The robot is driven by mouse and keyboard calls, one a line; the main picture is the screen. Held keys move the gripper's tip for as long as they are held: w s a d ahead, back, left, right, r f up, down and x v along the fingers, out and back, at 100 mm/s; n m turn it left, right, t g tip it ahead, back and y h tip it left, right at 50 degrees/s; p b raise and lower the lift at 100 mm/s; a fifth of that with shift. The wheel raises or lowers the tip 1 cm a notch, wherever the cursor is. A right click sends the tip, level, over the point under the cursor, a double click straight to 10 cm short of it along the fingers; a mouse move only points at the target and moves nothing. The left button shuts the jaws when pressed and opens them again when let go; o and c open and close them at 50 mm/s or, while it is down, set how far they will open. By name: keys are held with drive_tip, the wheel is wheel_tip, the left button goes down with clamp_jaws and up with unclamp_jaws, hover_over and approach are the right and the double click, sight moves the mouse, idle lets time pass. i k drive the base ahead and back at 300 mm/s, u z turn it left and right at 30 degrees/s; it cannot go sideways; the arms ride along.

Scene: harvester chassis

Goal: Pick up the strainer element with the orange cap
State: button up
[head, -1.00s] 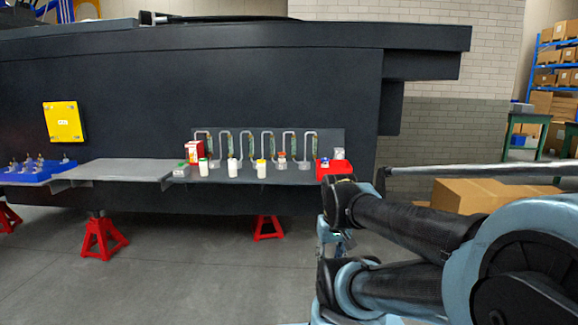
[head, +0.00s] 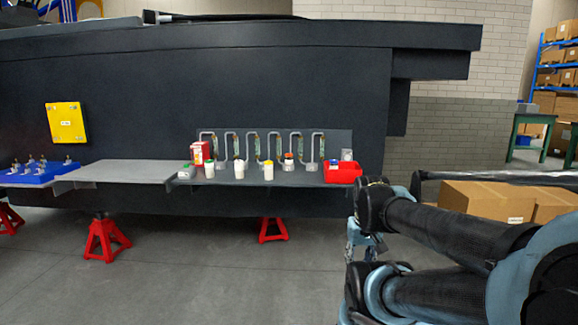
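The strainer element with the orange cap (head: 288,160) stands upright on the right half of the grey shelf, at the foot of one of the bent pipes. It has a pale body and is small in the view. My gripper (head: 352,256) hangs at the end of my folded arm, right of the shelf and below its level, well apart from the strainer element. It is small and partly merged with the arm, so its fingers are unclear.
A red bin (head: 343,175) is at the shelf's right end. A red box (head: 197,152) stands behind. Red jack stands (head: 273,230) are below. Open floor lies in front.

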sight(288, 157)
drive_tip(key=i, duration=0.85)
